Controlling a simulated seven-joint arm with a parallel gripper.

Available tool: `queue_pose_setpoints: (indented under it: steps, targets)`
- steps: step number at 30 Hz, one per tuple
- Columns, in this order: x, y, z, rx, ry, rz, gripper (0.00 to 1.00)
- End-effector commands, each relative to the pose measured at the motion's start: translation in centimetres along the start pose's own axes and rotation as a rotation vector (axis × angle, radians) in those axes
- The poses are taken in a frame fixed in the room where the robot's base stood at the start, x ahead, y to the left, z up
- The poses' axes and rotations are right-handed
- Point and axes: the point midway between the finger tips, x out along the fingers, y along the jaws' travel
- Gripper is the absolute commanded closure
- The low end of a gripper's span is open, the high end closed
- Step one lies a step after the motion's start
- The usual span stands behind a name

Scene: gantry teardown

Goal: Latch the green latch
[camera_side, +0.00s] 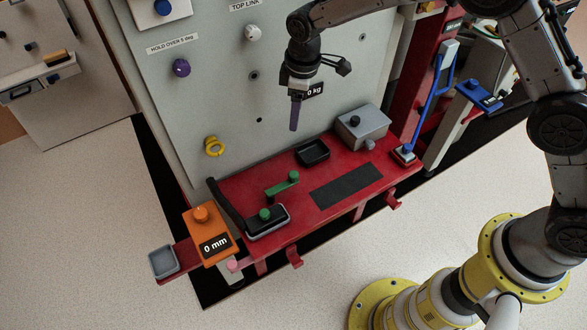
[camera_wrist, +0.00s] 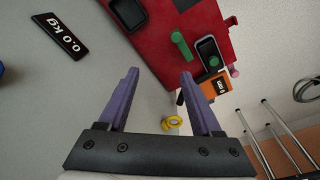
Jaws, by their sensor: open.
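The green latch (camera_side: 281,187) is a short green bar with a raised round end, lying on the red shelf (camera_side: 240,186) left of its middle. In the wrist view the green latch (camera_wrist: 181,45) shows at the upper middle. A separate green knob (camera_side: 265,214) stands at a dark, grey-rimmed tray (camera_side: 268,224) just in front of it; the knob (camera_wrist: 212,62) also shows in the wrist view. My gripper (camera_side: 295,127) hangs above the shelf's back, before the grey panel, apart from the latch. In the wrist view its purple fingers (camera_wrist: 158,73) are spread and empty.
A black tray (camera_side: 312,152), a grey box (camera_side: 362,127) and a dark pad (camera_side: 345,186) occupy the shelf. An orange "0 mm" gauge (camera_side: 205,235) stands at its left end. A yellow ring (camera_side: 214,146) and purple knob (camera_side: 181,68) project from the panel.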

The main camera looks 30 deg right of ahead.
Motion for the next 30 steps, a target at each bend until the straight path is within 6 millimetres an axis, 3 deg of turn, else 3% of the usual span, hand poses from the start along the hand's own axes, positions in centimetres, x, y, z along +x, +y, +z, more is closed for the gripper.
queue_pose_setpoints:
  steps: [1, 4, 14, 30]
  targets:
    - [2.0, -0.8, -0.1, -0.014, -0.028, -0.017, 0.34]
    - [4.6, -2.2, 0.2, -0.032, -0.069, -0.042, 0.34]
    - [8.1, -3.4, 0.6, -0.048, -0.093, -0.056, 0.34]
    - [17.7, -3.8, 1.4, -0.047, -0.089, -0.054, 0.34]
